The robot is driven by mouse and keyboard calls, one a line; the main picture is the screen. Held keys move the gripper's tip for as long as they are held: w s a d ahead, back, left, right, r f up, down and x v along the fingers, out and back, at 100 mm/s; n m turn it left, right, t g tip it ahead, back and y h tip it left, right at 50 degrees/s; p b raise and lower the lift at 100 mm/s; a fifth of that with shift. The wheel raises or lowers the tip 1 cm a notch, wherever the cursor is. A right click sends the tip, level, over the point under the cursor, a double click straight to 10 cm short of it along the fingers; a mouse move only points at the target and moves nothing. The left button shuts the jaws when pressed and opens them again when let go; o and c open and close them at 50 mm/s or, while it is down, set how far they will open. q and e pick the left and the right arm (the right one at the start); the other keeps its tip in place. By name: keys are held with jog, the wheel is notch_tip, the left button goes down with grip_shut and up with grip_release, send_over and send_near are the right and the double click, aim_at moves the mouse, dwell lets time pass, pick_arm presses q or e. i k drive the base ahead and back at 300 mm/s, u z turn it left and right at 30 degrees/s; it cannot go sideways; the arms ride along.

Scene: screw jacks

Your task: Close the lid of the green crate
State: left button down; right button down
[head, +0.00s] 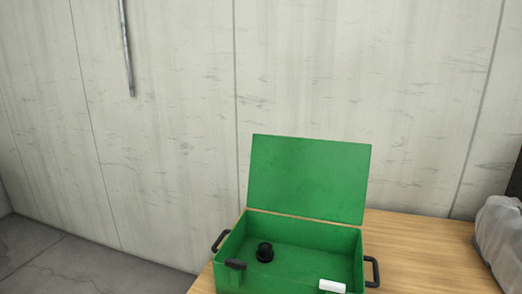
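The green crate (290,222) stands on a wooden table, with a black handle on its left side and another on its right side. Its green lid (309,178) is open and stands up at the back, leaning slightly backward. A small black round object (265,252) sits inside on the crate floor. A dark latch-like piece (235,264) shows at the front left and a white piece (332,286) at the front right. The crate's front is partly cut off by the lower edge of the picture. Neither of my grippers is in view.
The wooden table top (425,250) is bare to the right of the crate. A grey, plastic-wrapped object (500,236) stands at the right edge. A pale panelled wall (165,140) rises behind. Grey floor (70,262) lies to the left.

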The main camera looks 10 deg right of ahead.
aim_at(306, 177)
jog(key=u, duration=1.55)
jog(key=i, duration=2.55)
jog(key=z, duration=1.6)
jog(key=i, duration=2)
jog(key=z, duration=2.3)
